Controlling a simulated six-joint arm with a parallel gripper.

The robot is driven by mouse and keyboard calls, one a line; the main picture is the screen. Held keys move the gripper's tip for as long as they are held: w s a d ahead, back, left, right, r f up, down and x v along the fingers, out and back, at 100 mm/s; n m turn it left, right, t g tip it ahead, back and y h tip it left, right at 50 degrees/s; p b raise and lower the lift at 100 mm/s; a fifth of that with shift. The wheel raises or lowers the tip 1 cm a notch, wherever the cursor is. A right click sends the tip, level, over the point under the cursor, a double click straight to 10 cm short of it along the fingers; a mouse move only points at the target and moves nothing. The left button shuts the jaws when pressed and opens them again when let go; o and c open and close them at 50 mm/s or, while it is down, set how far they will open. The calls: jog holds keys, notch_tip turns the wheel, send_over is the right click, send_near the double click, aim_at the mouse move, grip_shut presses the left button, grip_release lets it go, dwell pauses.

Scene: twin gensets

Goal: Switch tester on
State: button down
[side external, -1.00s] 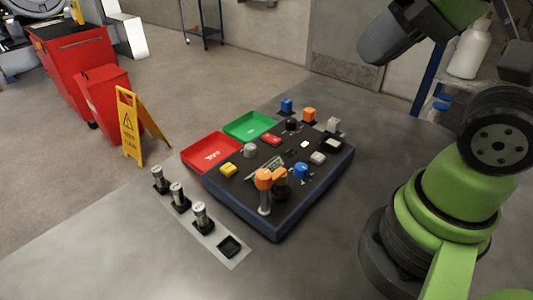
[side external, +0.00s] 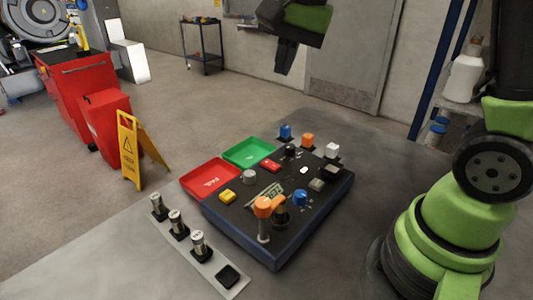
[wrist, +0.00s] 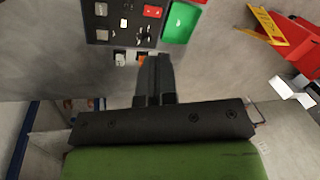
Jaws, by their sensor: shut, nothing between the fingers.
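The tester (side external: 238,236) is a dark box on the grey table, with a sloping panel of controls. A red switch (side external: 270,166) is near its far edge; its position is too small to read. An orange-handled lever (side external: 265,207), a blue knob (side external: 301,198), a yellow button (side external: 227,196), a grey knob (side external: 249,177) and a small white button or lamp (side external: 304,170) also show. My gripper (side external: 285,72) is high up and behind the tester, touching nothing. In the wrist view its fingers (wrist: 155,60) are together and empty, with the panel (wrist: 118,38) beyond them.
A red FAIL tray (side external: 208,179) and a green tray (side external: 248,153) lie beside the tester. Blue (side external: 285,131), orange (side external: 308,140) and white (side external: 332,149) blocks stand behind it. Several cylinders (side external: 177,224) stand on a strip at the front left. The table's front right is bare.

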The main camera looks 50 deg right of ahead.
aim_at(271, 164)
jog(key=w+d+f+m+g, duration=0.2)
jog(key=w+d+f+m, duration=0.1)
jog(key=w+f+m, duration=0.2)
notch_tip(271, 164, down, 5)
jog(key=shift+w+d+r+g+h, duration=0.2)
jog(key=shift+w+d+g+h, duration=0.15)
jog(key=shift+w, duration=0.7)
notch_tip(271, 164, down, 14)
jog(key=shift+r, duration=0.1)
jog(key=shift+f, duration=0.25)
jog(key=shift+s+r, duration=0.3)
jog(key=shift+s, duration=0.45)
